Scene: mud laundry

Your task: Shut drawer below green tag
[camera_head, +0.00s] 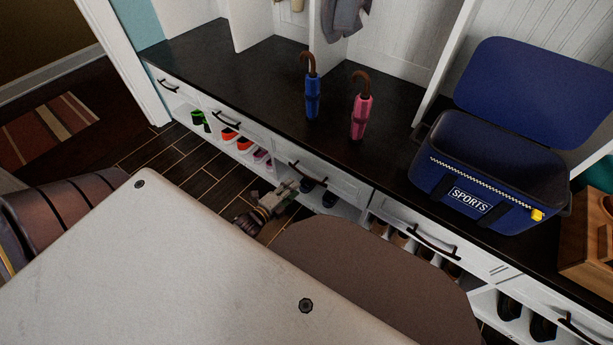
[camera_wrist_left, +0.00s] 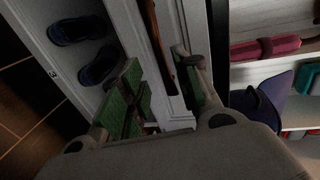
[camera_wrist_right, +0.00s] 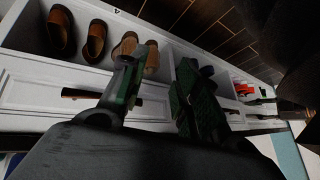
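No green tag can be made out in any view. White drawers with dark bar handles run along the bench front in the head view. One drawer (camera_head: 340,186) has its handle (camera_head: 307,175) close to my left gripper (camera_head: 293,190). In the left wrist view that gripper (camera_wrist_left: 160,92) has green-padded fingers apart, with the bar handle (camera_wrist_left: 158,45) beyond the gap; contact cannot be told. My right gripper (camera_wrist_right: 158,88) is open near another drawer (camera_wrist_right: 40,92) and its handle (camera_wrist_right: 88,94); in the head view it is hidden. How far each drawer stands out is unclear.
The dark bench top (camera_head: 240,80) carries a blue umbrella (camera_head: 312,97), a pink umbrella (camera_head: 361,115) and an open blue sports bag (camera_head: 485,170). Cubbies below the drawers hold shoes, including blue slippers (camera_wrist_left: 75,30) and brown shoes (camera_wrist_right: 96,40). Tiled floor (camera_head: 170,165) lies clear at left.

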